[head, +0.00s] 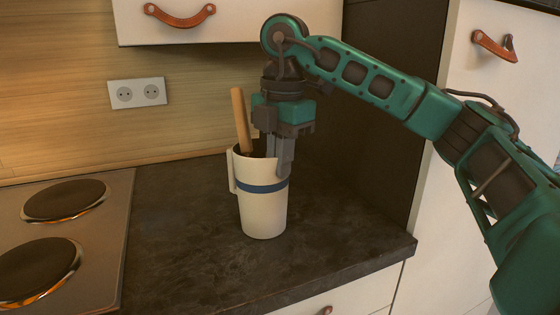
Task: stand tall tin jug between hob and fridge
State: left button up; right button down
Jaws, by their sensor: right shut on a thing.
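The tall jug (262,214) is cream with a blue band and a handle on its left side. It is upright on the dark counter (180,240), between the hob (112,235) on the left and the tall white fridge-like unit (480,60) on the right. A wooden handle (240,118) sticks up out of the jug. My right gripper (277,165) points down at the jug's rim and is shut on its wall at the right side. Whether the jug's base touches the counter is hard to tell. My left gripper is not in view.
The hob has two round dark plates with glowing orange edges. A double wall socket (137,93) is on the wooden backsplash. A white cupboard with a leather pull (180,16) hangs above. A dark side panel (385,110) bounds the counter at right. Counter beside the jug is clear.

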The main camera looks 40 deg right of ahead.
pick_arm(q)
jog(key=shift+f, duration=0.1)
pick_arm(e)
jog(key=shift+f, duration=0.15)
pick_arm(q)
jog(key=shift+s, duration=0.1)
pick_arm(e)
jog(key=c, duration=1.3)
grip_release()
pick_arm(q)
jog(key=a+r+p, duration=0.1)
jog(key=p, duration=0.1)
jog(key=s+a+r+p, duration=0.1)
jog(key=p, duration=0.2)
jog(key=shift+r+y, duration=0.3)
pick_arm(e)
jog(key=r, duration=1.2)
jog(key=shift+s+r, duration=0.2)
jog(key=shift+s, duration=0.15)
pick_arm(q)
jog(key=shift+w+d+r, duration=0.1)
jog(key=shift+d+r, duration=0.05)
